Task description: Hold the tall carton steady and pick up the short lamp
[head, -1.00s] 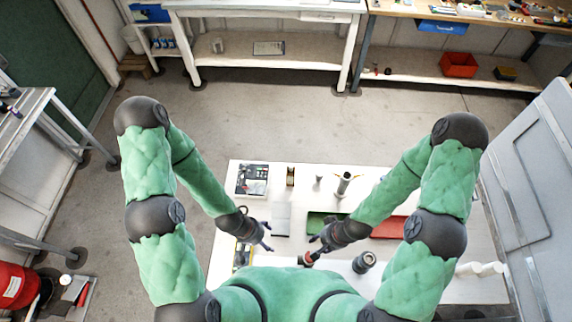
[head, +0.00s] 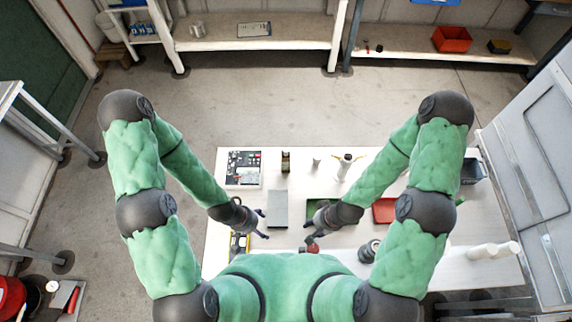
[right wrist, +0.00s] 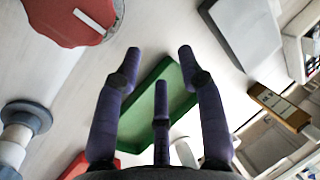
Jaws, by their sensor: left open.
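A narrow brown box (head: 285,162) stands at the back of the white table; it also shows with a pale label in the right wrist view (right wrist: 280,107). It may be the tall carton. A small pale cylinder (head: 317,164) stands right of it, with a taller cylinder (head: 344,167) beyond. I cannot tell which piece is the short lamp.
A red-topped thing (right wrist: 65,20) lies close to my right gripper. A grey ringed cylinder (head: 368,250) and a red tray (head: 384,211) are to its right. White stepped cylinders (head: 492,251) lie at the right. A circuit board (head: 243,169) lies at the back left.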

